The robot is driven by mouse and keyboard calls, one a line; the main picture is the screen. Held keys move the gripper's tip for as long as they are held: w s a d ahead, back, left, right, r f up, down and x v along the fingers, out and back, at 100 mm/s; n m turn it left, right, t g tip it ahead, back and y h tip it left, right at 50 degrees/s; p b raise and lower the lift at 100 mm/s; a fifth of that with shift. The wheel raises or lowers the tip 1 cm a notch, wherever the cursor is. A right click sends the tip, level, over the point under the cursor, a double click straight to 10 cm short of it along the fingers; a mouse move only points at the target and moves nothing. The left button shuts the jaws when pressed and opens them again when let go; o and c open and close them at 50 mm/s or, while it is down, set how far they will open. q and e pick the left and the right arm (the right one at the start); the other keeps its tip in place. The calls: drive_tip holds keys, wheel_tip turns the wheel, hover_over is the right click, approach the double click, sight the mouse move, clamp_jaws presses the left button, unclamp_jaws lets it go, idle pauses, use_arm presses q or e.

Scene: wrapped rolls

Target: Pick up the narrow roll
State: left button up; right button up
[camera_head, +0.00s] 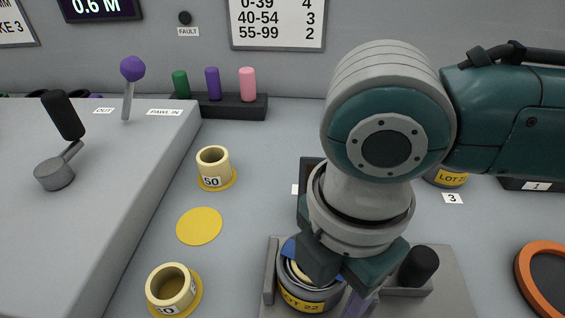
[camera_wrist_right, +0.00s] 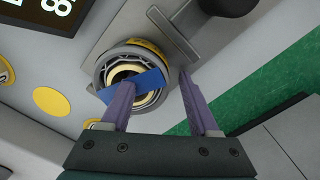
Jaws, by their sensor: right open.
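A grey roll with a yellow LOT 22 band (camera_head: 303,302) sits in a grey holder (camera_head: 268,285). In the right wrist view the roll (camera_wrist_right: 103,72) shows a cream core and a blue strip (camera_wrist_right: 148,84) across its face. I cannot tell whether this is the narrow roll. Another LOT-labelled roll (camera_head: 448,179) stands behind my right arm, mostly hidden. My right gripper (camera_wrist_right: 156,82) is open, with purple fingers. One finger overlaps the core in the right wrist view; the other is beside the roll's outer edge. Contact is unclear. My left gripper is not in view.
Cream cylinders (camera_head: 213,160) and (camera_head: 171,285) stand on yellow discs; a bare yellow disc (camera_head: 199,226) lies between them. A black knob (camera_head: 419,265) rises beside the holder. An orange ring (camera_head: 543,270) lies at right. A grey raised block with levers (camera_head: 110,190) stands at left.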

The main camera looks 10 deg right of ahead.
drive_tip(key=shift+c, duration=0.3)
clamp_jaws()
drive_tip(key=shift+r, duration=0.1)
idle(0.4)
